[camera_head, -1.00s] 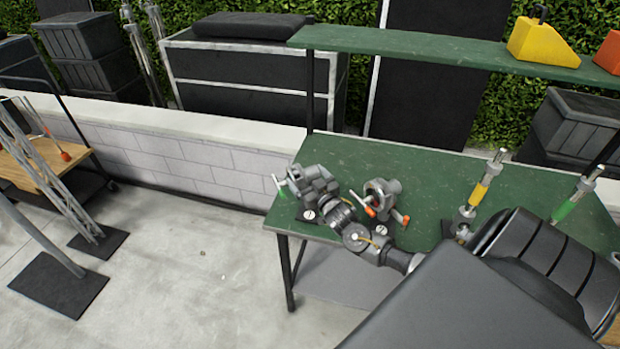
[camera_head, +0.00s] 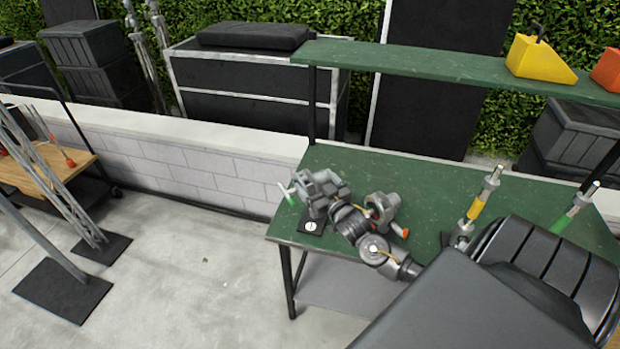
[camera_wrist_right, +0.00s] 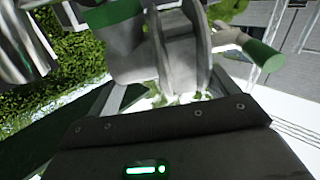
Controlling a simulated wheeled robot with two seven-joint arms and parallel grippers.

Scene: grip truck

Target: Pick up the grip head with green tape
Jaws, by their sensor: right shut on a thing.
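The grey grip head with green tape (camera_head: 318,184) is at the left end of the green table (camera_head: 440,205). Its green-ended handle (camera_head: 288,193) points left. My right gripper (camera_head: 330,196) is shut on it and hides part of it. The head appears just above its small black base plate (camera_head: 312,226). In the right wrist view the grip head (camera_wrist_right: 182,50) fills the space between the fingers, with its green handle tip (camera_wrist_right: 262,54) at the right. A second grip head with an orange handle (camera_head: 382,207) stands just right of my gripper. My left gripper is out of view.
Two upright pins, one with yellow tape (camera_head: 477,205) and one with green tape (camera_head: 565,215), stand at the table's right. A green shelf (camera_head: 420,65) with a yellow wedge (camera_head: 538,60) hangs above. Stands (camera_head: 62,290) and open floor lie left.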

